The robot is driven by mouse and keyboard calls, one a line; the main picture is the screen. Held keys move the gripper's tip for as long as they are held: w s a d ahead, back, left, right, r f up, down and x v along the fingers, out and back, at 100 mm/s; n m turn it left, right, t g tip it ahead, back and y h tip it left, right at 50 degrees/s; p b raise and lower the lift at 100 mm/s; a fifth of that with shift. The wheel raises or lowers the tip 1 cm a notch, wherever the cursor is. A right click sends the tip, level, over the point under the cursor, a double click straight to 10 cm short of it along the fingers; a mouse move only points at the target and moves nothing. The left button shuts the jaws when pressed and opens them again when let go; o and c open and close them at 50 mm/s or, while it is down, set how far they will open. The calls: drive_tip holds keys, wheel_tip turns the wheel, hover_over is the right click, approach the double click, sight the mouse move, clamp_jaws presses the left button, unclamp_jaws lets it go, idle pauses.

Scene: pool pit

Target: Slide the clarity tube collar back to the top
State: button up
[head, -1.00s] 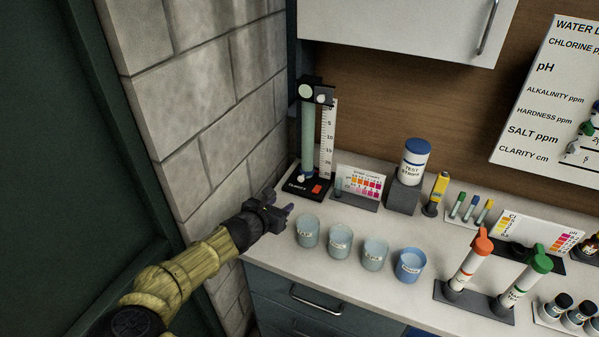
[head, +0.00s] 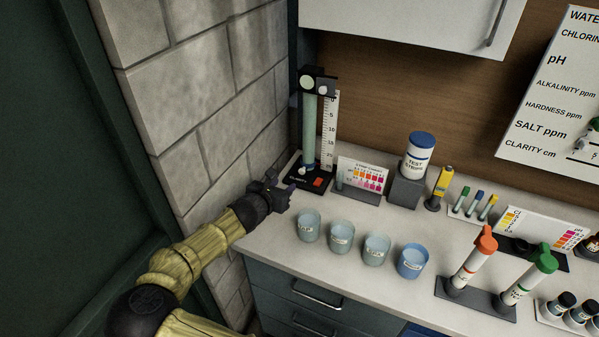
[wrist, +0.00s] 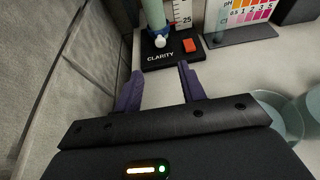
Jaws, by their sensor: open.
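The clarity tube (head: 309,130) stands upright at the back left of the counter, on a black base (head: 318,178) marked CLARITY (wrist: 160,57) with an orange-red block. A white scale (head: 329,135) runs beside it. A black head piece (head: 318,82) with a pale round face sits at the tube's top. A small white knob (wrist: 160,41) shows at the tube's foot; I cannot tell whether it belongs to the collar. My gripper (head: 286,188) is open and empty, in front of the base. In the wrist view its purple fingers (wrist: 161,84) point at the base, apart from it.
A block wall (head: 205,110) stands close on the left. A colour card (head: 362,175) is right of the base. Several cups, among them a blue one (head: 413,262), line the counter's front. A white cabinet (head: 410,22) hangs above.

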sight(301, 171)
drive_tip(key=p+x, duration=0.2)
drive_tip(key=x, duration=1.1)
drive_tip(key=shift+w+f, duration=0.15)
drive_tip(key=shift+w, duration=0.1)
drive_tip(key=shift+c, duration=0.4)
clamp_jaws()
